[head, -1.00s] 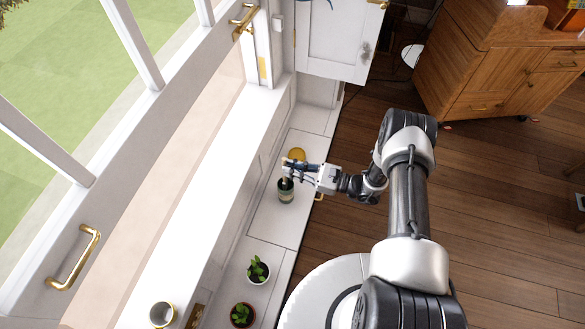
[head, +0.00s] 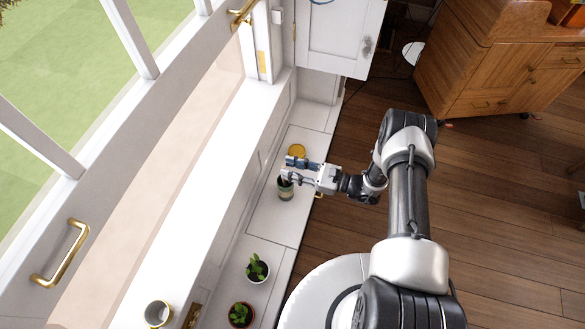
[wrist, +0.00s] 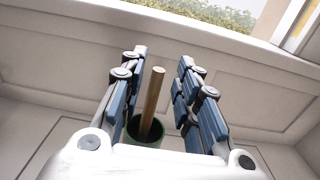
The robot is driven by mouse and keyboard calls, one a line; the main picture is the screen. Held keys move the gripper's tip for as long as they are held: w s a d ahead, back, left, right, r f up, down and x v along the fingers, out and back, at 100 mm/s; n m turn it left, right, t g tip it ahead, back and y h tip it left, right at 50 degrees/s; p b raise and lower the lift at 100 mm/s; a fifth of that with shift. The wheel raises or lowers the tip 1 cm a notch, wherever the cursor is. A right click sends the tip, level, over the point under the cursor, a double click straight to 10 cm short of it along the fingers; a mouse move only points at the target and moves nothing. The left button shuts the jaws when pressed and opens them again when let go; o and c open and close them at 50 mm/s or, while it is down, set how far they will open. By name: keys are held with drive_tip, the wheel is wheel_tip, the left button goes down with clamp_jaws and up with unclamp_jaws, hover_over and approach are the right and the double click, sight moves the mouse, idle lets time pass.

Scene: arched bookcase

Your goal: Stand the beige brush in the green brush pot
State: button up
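The green brush pot (head: 286,192) stands upright on the white ledge in the head view. It also shows in the wrist view (wrist: 146,138), low between my fingers. The beige brush (wrist: 152,100) stands in the pot, leaning slightly, with its plain handle end up; its lower end is hidden inside. My gripper (head: 289,170) is above and beside the pot. In the wrist view, my gripper (wrist: 164,65) is open, its blue fingers spread on either side of the brush with gaps visible.
A yellow round object (head: 297,150) lies on the ledge behind the gripper. Two potted plants (head: 257,268) (head: 241,314) stand nearer on the ledge. A cup (head: 158,313) is on the windowsill. A white cabinet door (head: 338,40) stands at the back.

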idle(0.3)
drive_tip(key=v, duration=1.2)
drive_tip(key=shift+r, duration=0.15)
idle(0.5)
